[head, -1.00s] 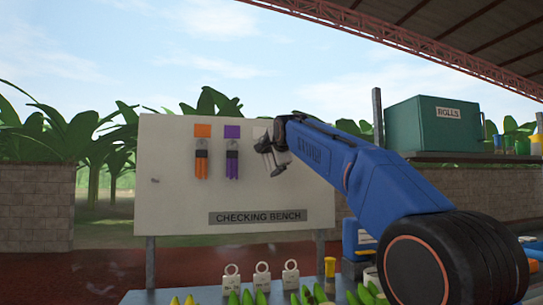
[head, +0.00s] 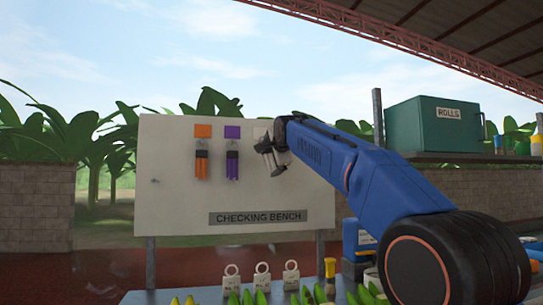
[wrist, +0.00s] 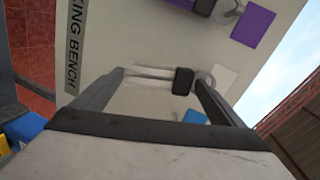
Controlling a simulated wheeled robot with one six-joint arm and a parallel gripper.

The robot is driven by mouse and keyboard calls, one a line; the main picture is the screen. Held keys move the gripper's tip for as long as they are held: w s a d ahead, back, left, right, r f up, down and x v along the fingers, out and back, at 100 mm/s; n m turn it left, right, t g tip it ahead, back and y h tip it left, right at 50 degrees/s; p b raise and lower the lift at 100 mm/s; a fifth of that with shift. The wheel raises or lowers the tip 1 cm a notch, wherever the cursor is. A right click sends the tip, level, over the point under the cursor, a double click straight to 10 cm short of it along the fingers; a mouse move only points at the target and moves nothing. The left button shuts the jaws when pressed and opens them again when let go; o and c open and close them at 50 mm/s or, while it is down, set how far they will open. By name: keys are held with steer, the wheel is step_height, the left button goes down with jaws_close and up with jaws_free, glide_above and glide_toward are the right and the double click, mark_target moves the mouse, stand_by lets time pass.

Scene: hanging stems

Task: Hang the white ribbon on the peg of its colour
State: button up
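The white ribbon (wrist: 150,73), with a black band (wrist: 183,80) around it, is at the board beneath the white colour patch (wrist: 224,78) in the wrist view. Its pale ring shows between the band and the patch, partly behind one fingertip, so how it sits on the peg is unclear. My gripper (wrist: 160,76) has its two fingers spread apart, one to each side of the band, with no finger seen pressing on it. In the head view my gripper (head: 270,161) is in front of the board and hides most of the ribbon; the white patch (head: 262,132) shows partly.
An orange ribbon (head: 201,168) and a purple ribbon (head: 232,168) hang left of my gripper under matching patches. A blue patch (wrist: 192,117) is beside the white one. Padlock-shaped tags (head: 262,278) and green bananas stand on the bench below.

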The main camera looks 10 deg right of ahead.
steer(key=shift+s+f, duration=0.1)
steer(key=shift+f, duration=0.05)
steer(key=v, duration=1.7)
steer(key=shift+s, duration=0.2)
